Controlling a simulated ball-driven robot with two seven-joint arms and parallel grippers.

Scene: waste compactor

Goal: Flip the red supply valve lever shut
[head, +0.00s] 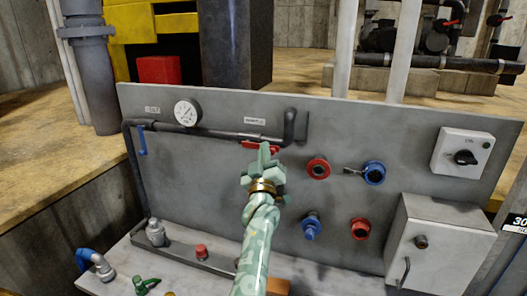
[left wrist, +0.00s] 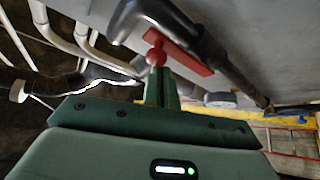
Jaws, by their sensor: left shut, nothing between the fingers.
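The red supply valve lever (head: 249,144) sits on the dark pipe near the top of the grey panel, under a small white label. It lies roughly along the pipe. My left gripper (head: 264,152) is shut and empty, with its tips at the lever and hiding part of it. In the left wrist view the red lever (left wrist: 188,58) stretches right from a round red hub, just beyond my shut fingers (left wrist: 158,72). The fingertips overlap the hub in that view; I cannot tell whether they touch it. My right gripper is out of view.
The panel (head: 225,215) also carries a pressure gauge (head: 187,112), a blue lever (head: 141,140), red and blue couplings (head: 318,168) and a rotary switch (head: 465,157). A grey box (head: 440,240) stands at lower right. The dark pipe (head: 215,134) runs close by the gripper.

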